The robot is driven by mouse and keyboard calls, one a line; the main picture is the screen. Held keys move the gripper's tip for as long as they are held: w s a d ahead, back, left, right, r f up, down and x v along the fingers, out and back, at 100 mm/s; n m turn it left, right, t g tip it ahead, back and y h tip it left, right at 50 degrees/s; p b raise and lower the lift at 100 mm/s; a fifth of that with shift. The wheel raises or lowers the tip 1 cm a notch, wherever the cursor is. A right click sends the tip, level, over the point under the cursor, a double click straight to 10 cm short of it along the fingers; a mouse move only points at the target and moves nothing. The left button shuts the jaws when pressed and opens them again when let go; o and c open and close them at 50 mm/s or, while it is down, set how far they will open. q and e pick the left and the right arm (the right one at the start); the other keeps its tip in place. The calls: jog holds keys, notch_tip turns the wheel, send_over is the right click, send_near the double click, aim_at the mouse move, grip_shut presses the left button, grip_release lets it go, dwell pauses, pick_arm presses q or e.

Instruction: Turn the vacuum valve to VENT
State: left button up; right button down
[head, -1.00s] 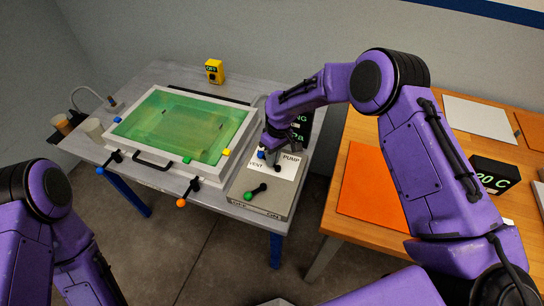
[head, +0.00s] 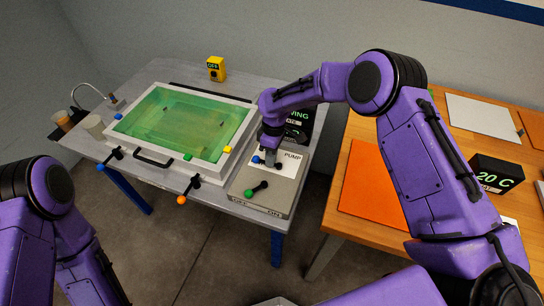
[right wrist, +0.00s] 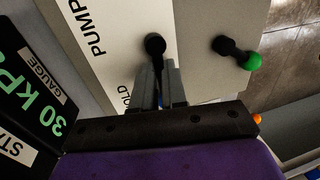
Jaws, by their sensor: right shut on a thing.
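The vacuum valve is a black lever with a blue knob (head: 257,159) on a grey panel (head: 270,205). In the head view the lever points left from its pivot. My right gripper (head: 267,155) is over it from above. In the right wrist view the fingers (right wrist: 161,85) are shut on the lever, whose black pivot end (right wrist: 155,44) shows beyond them. The PUMP label (head: 292,156) is readable right of the lever. Part of the HOLD label (right wrist: 125,98) shows beside the fingers; VENT is not readable now. My left gripper is out of view; only its arm shows.
A lever with a green knob (head: 249,194) is on the same panel, close to the valve. A gauge (right wrist: 38,95) reading 30 kPa stands beside the valve. The green resin bath (head: 180,122) is left, with orange (head: 182,200) and blue-knobbed levers in front.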

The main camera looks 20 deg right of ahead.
jog(key=shift+a, duration=0.1)
jog(key=c, duration=1.2)
grip_release()
jog(key=shift+o, duration=0.2)
jog(key=shift+w, duration=0.1)
notch_tip(320, 180, up, 10)
jog(key=w+d+b, duration=0.1)
jog(key=b, duration=0.1)
jog(key=shift+w+r, duration=0.15)
jog(key=shift+w, duration=0.15)
jog(key=shift+d, duration=0.1)
